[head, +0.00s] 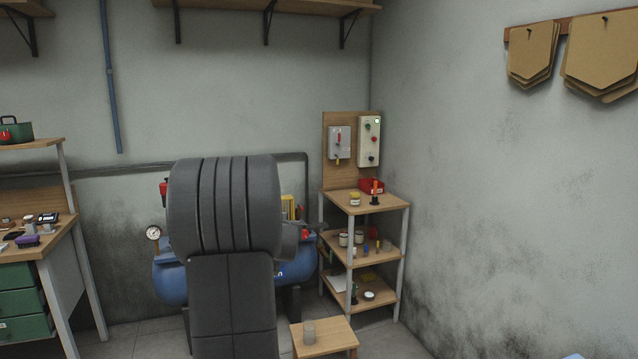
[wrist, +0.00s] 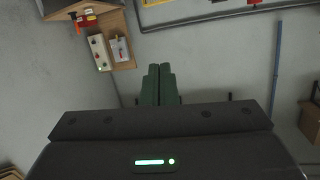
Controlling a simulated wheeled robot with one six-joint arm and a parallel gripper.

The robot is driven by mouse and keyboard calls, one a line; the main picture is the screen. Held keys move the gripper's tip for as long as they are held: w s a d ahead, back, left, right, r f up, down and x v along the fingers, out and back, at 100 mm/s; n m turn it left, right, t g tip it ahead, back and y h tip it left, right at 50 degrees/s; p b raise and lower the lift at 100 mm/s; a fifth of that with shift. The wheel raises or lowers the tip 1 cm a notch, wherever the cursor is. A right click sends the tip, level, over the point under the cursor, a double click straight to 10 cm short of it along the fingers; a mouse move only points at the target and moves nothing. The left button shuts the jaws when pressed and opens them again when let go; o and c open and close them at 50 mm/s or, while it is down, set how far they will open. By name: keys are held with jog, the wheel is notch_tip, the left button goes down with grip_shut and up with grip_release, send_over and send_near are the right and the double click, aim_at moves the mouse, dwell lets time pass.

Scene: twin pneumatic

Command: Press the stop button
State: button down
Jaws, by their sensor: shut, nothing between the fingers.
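A pale control box (head: 369,142) with a small column of buttons is mounted on a wooden board in the corner. In the wrist view the control box (wrist: 99,52) appears upside down at upper left. My gripper (wrist: 159,72) is shut and empty, its dark green fingers together, apart from the box. In the head view my arm hides the gripper.
A grey switch box (head: 339,142) with a red lever is left of the control box. Below stands a wooden shelf unit (head: 378,202) with jars and tools. A blue compressor tank (head: 168,283) is partly behind my arm. A small stool (head: 338,336) stands in front.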

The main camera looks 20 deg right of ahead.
jog(key=w+d+r+m+t+h, duration=0.1)
jog(key=w+d+r+t+h, duration=0.2)
jog(key=w, duration=0.3)
jog(key=w+d+r+m+t+h, duration=0.2)
jog(key=w+d+t, duration=0.1)
jog(key=w, duration=0.4)
jog(key=shift+d+r+m+h, duration=0.3)
jog(key=shift+d+r+h, duration=0.1)
jog(key=shift+d, duration=0.4)
jog(key=shift+w, duration=0.1)
